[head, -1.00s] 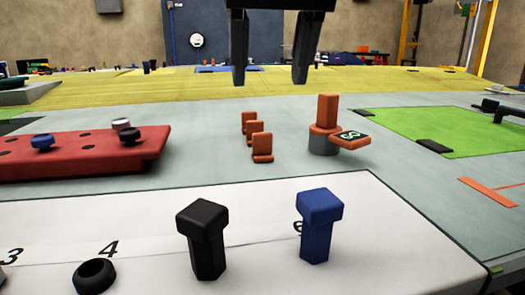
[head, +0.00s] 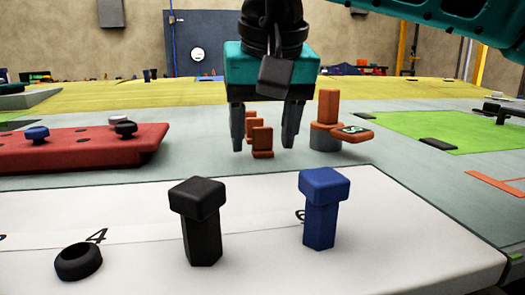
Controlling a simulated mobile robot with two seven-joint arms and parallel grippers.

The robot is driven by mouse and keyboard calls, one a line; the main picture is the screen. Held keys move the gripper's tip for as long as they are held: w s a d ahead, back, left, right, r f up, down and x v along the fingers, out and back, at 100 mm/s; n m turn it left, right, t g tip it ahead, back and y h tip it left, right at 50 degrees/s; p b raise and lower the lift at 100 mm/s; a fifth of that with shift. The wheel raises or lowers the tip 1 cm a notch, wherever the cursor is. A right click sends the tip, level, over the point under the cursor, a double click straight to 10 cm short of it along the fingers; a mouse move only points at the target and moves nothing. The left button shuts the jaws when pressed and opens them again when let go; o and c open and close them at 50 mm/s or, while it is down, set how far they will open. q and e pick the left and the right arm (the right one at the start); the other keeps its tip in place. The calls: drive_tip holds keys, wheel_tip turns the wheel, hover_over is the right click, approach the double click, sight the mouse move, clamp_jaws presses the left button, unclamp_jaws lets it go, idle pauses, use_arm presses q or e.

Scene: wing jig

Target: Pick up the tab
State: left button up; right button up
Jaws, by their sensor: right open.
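Several small orange tabs stand in a short row on the grey surface in the head view, the nearest tab (head: 262,139) showing most clearly. Each looks like an upright plate on a small foot. My right gripper (head: 263,147) is open and empty, pointing down. Its two dark fingers appear on either side of the nearest tab, with a gap on both sides. I cannot tell the exact depth between fingers and tab. The tabs farther back are partly hidden. My left gripper is not in view.
An orange post on a grey base (head: 328,112), with a flat labelled orange piece (head: 352,133), stands just right of the fingers. A red board (head: 75,150) lies left. A black bolt (head: 199,222) and a blue bolt (head: 321,208) stand upright on the white panel in front.

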clamp_jaws()
idle(0.4)
